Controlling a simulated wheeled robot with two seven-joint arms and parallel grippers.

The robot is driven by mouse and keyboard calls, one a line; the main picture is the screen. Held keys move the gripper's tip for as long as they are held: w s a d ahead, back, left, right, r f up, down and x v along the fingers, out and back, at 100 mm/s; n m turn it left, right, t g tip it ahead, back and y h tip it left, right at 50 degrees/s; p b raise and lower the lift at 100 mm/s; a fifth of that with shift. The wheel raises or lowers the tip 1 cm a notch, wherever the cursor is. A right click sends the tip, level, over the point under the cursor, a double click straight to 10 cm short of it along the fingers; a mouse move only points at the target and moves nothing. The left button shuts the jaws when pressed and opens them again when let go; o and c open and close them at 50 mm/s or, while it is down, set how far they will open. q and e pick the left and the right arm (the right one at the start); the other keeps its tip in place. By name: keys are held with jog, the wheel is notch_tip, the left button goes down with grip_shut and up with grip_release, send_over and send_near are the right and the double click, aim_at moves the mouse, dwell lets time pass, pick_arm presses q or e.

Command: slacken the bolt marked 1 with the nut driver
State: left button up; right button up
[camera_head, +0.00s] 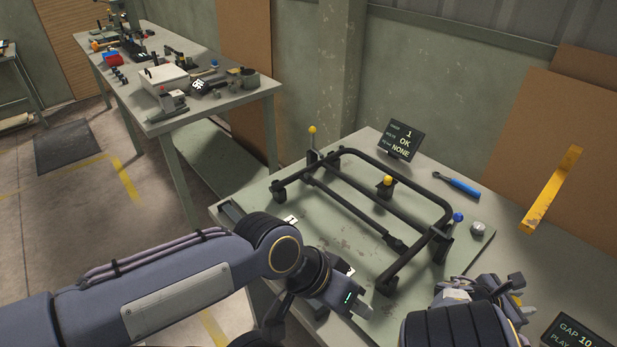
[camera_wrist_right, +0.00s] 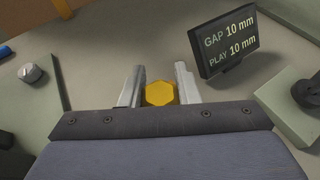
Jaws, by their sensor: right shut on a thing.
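The black tubular lounger frame (camera_head: 385,205) stands on a pale green board (camera_head: 300,243) on the bench. White tags show at the board's near left (camera_head: 291,220) and partly behind my left gripper; I cannot read a bolt number on them. My right gripper (camera_wrist_right: 160,92) is shut on a yellow hexagonal piece (camera_wrist_right: 160,94), seen end-on, apparently the nut driver. In the head view this gripper (camera_head: 512,292) is right of the frame, its tool mostly hidden. My left gripper (camera_head: 362,309) is at the board's near edge, below the frame; its jaw gap is unclear.
A blue-handled wrench (camera_head: 457,185) lies behind the frame, with a grey knob (camera_head: 478,229) to its right. A small screen (camera_head: 400,140) reads 1, OK, NONE. Another screen (camera_wrist_right: 229,40) reads GAP 10 mm, PLAY 10 mm. A yellow bar (camera_head: 552,190) is at the right.

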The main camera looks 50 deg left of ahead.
jog(key=shift+r, duration=0.1)
dwell(0.3)
jog(key=shift+r+p, duration=1.85)
jog(key=shift+r, duration=0.55)
